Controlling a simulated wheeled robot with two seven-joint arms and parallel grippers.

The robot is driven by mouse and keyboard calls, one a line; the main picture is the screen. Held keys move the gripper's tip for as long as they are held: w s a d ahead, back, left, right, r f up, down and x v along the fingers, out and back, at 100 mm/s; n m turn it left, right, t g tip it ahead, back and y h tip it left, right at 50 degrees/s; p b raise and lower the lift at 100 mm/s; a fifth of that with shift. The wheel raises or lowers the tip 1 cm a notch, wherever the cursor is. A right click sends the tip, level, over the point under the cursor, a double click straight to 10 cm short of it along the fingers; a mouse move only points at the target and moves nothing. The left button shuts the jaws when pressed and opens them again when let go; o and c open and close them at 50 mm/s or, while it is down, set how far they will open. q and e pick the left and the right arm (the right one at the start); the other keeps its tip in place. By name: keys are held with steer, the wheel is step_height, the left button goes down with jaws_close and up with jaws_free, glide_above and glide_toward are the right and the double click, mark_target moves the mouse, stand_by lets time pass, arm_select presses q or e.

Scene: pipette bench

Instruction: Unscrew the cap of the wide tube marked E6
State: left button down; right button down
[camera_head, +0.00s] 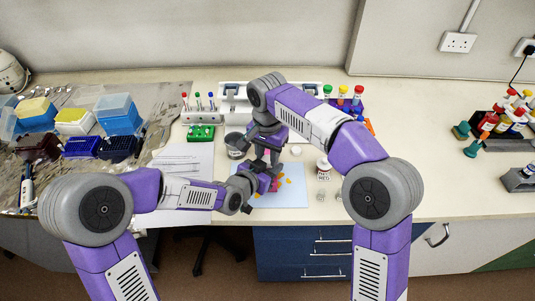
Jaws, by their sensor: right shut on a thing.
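A light blue mat (292,194) lies at the middle front of the bench. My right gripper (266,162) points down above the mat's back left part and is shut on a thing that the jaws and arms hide. My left gripper (262,182) reaches in from the left just below it, close to a small pink-red item (275,184). I cannot tell if its jaws are open. No E6 marking can be read, and I cannot make out the wide tube or its cap between the two grippers.
Small yellow-orange pieces (287,181) lie on the mat. A grey cup (235,146) stands behind left, and a white labelled jar (323,171) stands right. Tube racks (202,118) line the back. Papers (182,160) and tip boxes (116,114) are at left.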

steer(key=c, duration=0.8)
jaws_free()
steer(key=shift+o, duration=0.2)
step_height(320, 180, up, 4)
steer(key=shift+r, duration=0.2)
step_height(320, 180, up, 3)
steer(key=m, duration=0.3)
steer(key=shift+r, duration=0.1)
steer(key=shift+c, duration=0.3)
steer(key=shift+f, duration=3.8)
